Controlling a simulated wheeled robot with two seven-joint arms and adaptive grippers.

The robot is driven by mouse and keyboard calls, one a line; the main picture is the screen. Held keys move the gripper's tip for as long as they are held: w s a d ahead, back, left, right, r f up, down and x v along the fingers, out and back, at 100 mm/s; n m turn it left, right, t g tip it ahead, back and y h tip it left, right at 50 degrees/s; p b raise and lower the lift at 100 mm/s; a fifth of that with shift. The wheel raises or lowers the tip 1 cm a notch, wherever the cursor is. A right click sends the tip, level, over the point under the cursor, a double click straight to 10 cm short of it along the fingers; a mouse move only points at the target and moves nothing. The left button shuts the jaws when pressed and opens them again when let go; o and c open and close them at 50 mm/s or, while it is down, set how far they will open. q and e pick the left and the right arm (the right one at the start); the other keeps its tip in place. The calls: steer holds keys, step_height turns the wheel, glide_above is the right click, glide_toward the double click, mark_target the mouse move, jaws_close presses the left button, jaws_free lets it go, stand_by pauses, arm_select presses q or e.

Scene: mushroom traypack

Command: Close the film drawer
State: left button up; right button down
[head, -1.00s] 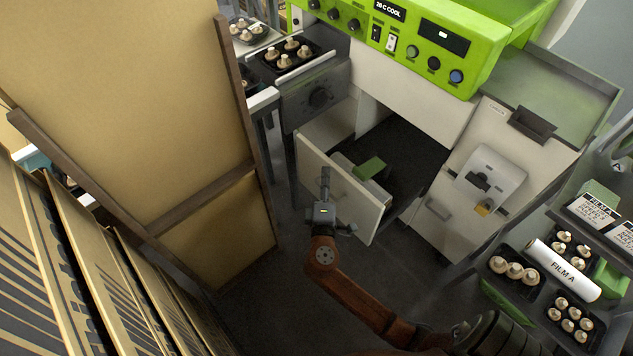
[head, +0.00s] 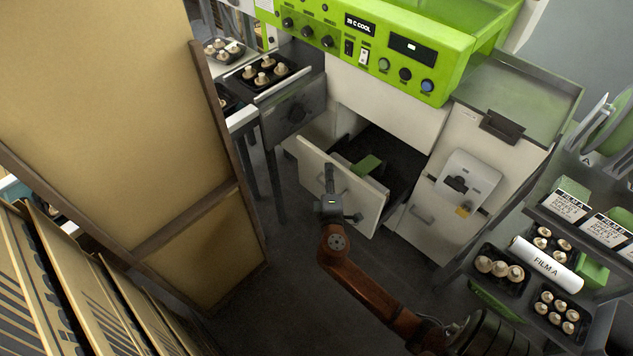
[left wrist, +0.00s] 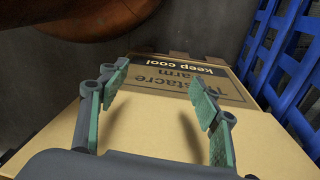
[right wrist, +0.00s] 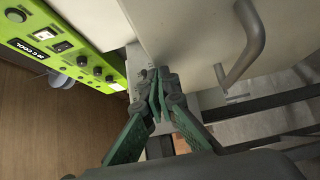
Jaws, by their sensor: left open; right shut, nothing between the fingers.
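The film drawer stands pulled out below the green-topped machine; its white front panel (head: 353,198) faces me. A green block (head: 367,164) shows in it. My right gripper (head: 328,168) is shut and empty at the left part of the panel, its tips at or very near the panel's face; exact contact is unclear. In the right wrist view its closed fingertips (right wrist: 158,92) lie against or close to a white panel, with a grey bar handle (right wrist: 245,50) to the right. My left gripper (left wrist: 160,95) is open and empty above a cardboard box (left wrist: 160,130), outside the head view.
A tall cardboard-coloured panel (head: 100,110) stands at left. The white cabinet front (head: 440,225) with a handle is right of the drawer. A shelf with a film roll (head: 546,263) and mushroom trays (head: 501,268) is at right. Dark floor lies before the drawer.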

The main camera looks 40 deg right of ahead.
arm_select(q)
steer(key=shift+w+d+f+t+h+b, duration=0.15)
steer(key=shift+w+d+f+t+b, duration=0.2)
steer(key=shift+f, duration=0.25)
steer(key=shift+w+d+f+t+h+b, duration=0.15)
steer(key=shift+w+d+f+b, duration=0.1)
steer(key=shift+w+d+f, duration=0.3)
arm_select(e)
steer(key=w+d, duration=0.1)
steer(key=d, duration=2)
steer(key=shift+w, duration=0.25)
arm_select(q)
steer(key=shift+a, duration=0.25)
arm_select(e)
steer(key=shift+d+r, duration=0.1)
steer(key=shift+r, duration=0.05)
